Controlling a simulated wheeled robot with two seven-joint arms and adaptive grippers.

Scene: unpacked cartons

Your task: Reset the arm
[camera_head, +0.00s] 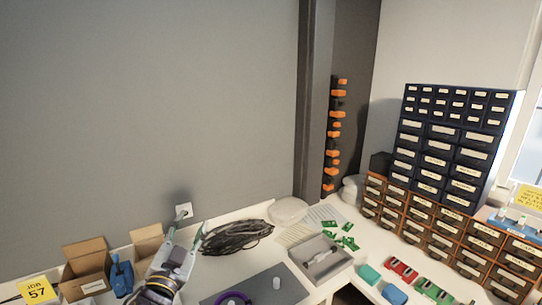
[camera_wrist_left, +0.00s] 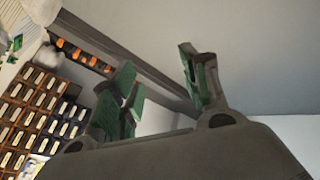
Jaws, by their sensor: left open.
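My left gripper (camera_head: 184,230) comes in at the lower left of the head view, with its fingers pointing up toward the grey wall. Its fingers are apart and nothing is between them. In the left wrist view the left gripper (camera_wrist_left: 160,85) shows two green-padded fingers spread wide and empty, with the wall behind. My right gripper is in neither view.
A white bench holds open cardboard boxes (camera_head: 87,263), a black cable coil (camera_head: 236,236), a grey tray (camera_head: 322,262) and a dark mat (camera_head: 262,290). Drawer cabinets (camera_head: 440,150) stand at the right. A yellow "JOB 57" card (camera_head: 37,290) is at the lower left.

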